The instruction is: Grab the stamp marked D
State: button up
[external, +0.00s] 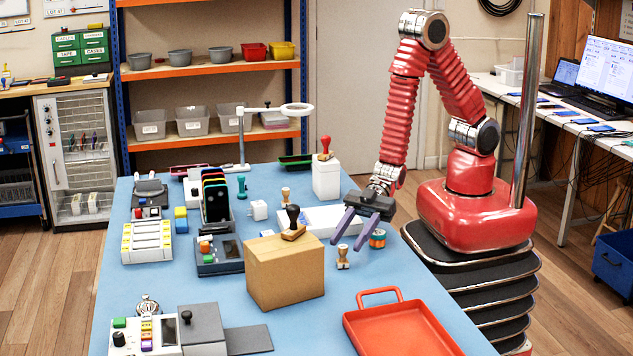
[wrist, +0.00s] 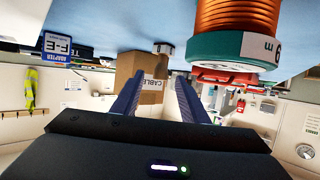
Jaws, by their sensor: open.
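Several stamps stand about the blue table in the external view; no letter D is legible on any. A small wooden stamp (external: 343,257) stands right of the cardboard box, and another wooden stamp (external: 286,196) stands farther back. A black-handled stamp (external: 293,222) is on the cardboard box. A red-handled stamp (external: 325,147) is on a white box, and a teal stamp (external: 241,187) stands at the back. My gripper (external: 348,245) is open and empty, its fingers appearing just above the nearer wooden stamp. In the wrist view the open fingers (wrist: 158,85) show nothing held.
A wire spool (external: 377,238) is close beside my gripper; it looms large in the wrist view (wrist: 235,40). The cardboard box (external: 285,277) stands left of the fingers. A red tray (external: 395,332) lies in front. Bare blue table (external: 225,300) shows at front left.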

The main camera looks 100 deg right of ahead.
aim_at(341, 250)
jog(key=shift+w+a+f, duration=0.15)
jog(key=shift+w+a, duration=0.25)
jog(key=shift+w, duration=0.05)
dwell(0.3)
jog(key=shift+x, duration=3.15)
jog(key=shift+c, duration=0.4)
grip_shut()
notch_tip(341, 250, up, 10)
